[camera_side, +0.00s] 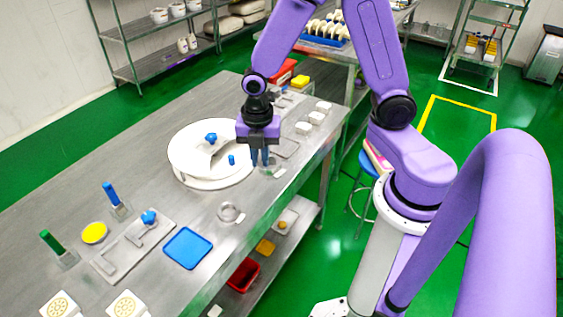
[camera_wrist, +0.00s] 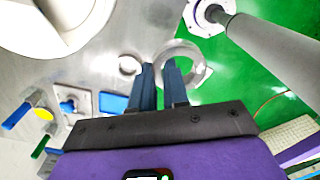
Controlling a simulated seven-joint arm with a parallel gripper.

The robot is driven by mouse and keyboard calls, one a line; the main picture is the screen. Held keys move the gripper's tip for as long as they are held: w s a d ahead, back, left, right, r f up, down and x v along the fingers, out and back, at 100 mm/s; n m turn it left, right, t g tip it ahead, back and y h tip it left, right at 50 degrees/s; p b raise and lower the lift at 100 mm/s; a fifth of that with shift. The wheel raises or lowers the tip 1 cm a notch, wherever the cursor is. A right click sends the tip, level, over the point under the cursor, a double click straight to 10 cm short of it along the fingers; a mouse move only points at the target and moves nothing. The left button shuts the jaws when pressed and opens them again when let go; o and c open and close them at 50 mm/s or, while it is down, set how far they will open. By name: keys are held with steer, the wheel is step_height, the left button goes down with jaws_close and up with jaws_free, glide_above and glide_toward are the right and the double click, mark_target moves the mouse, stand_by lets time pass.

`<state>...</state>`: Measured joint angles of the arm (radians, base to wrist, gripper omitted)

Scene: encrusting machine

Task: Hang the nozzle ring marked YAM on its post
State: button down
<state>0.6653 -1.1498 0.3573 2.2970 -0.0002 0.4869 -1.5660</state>
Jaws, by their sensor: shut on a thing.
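My gripper (camera_wrist: 160,72) is shut on a pale grey ring (camera_wrist: 188,60), which sticks out past the fingertips in the wrist view. In the side view my gripper (camera_side: 260,163) is above the table, at the right edge of the white round machine; the held ring is hard to make out there. No YAM marking is readable. A second grey ring (camera_side: 230,212) lies on the table; it also shows in the wrist view (camera_wrist: 129,65). A blue upright post (camera_side: 111,194) and a green one (camera_side: 50,241) stand in holders at left. I cannot tell which post is marked YAM.
The white round machine (camera_side: 182,160) has blue knobs. A blue tray (camera_side: 187,248), a yellow disc (camera_side: 94,233) and a grey plate with a blue-knobbed fixture (camera_side: 125,252) lie nearer the front. Small white blocks (camera_side: 303,128) stand behind my gripper at the table's right edge.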

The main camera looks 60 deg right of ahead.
steer(key=shift+w+d+f+m, duration=0.55)
steer(key=shift+w+d+f, duration=0.4)
steer(key=shift+w, duration=1.9)
steer(key=shift+w+d+f+m, duration=0.7)
steer(key=shift+w+f, duration=0.45)
steer(key=shift+w, duration=1.65)
steer(key=shift+w+d+f+m, duration=0.45)
steer(key=shift+w+d+f, duration=0.55)
steer(key=shift+w, duration=1.85)
steer(key=shift+f, duration=1)
